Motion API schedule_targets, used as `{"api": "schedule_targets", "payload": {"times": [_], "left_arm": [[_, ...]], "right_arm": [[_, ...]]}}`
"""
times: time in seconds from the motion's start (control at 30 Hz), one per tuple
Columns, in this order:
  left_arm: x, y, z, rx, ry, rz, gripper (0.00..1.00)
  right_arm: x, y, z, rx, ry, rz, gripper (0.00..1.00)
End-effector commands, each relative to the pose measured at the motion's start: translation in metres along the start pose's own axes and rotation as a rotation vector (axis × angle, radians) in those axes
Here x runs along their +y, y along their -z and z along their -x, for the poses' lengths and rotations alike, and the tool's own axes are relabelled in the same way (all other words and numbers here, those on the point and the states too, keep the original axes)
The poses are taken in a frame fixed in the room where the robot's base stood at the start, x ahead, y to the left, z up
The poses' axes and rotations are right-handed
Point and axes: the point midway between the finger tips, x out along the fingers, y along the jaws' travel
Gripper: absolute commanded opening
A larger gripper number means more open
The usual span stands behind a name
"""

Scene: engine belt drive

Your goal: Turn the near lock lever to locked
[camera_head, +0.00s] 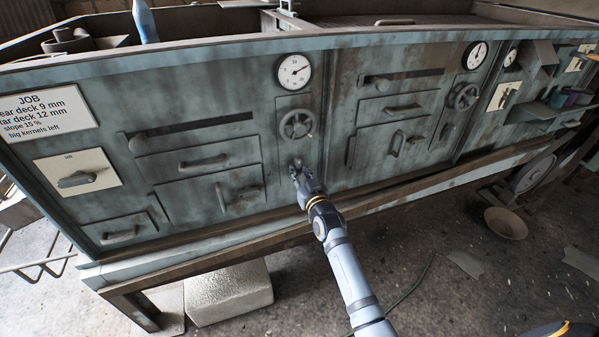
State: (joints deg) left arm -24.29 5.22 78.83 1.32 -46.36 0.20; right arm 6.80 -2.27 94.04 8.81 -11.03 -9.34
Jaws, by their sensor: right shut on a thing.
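My right gripper (298,172) reaches up to the machine's blue-grey front, at the narrow panel below the near handwheel (297,124). It is shut on the small near lock lever (296,162), which it mostly hides. The lever's exact angle cannot be told. My left gripper is not in view.
A dial gauge (294,72) sits above the near handwheel. Drawers and a door with a handle (222,198) lie to the left, and another door handle (397,143) to the right. A wooden rail (240,243) runs below. A second handwheel (464,96) is farther right.

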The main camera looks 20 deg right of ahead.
Motion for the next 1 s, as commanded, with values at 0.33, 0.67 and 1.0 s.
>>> {"api": "schedule_targets", "payload": {"times": [0.33,0.67,1.0], "left_arm": [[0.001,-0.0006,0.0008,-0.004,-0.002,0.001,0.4],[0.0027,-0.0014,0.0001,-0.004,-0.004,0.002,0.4],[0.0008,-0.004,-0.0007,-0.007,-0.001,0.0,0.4]], "right_arm": [[-0.0001,-0.002,0.0003,-0.004,0.0,0.022,0.0],[-0.0001,-0.0017,0.0003,-0.003,0.0,0.021,0.38],[0.0,-0.0007,0.0018,-0.001,0.0,0.021,0.41]]}}
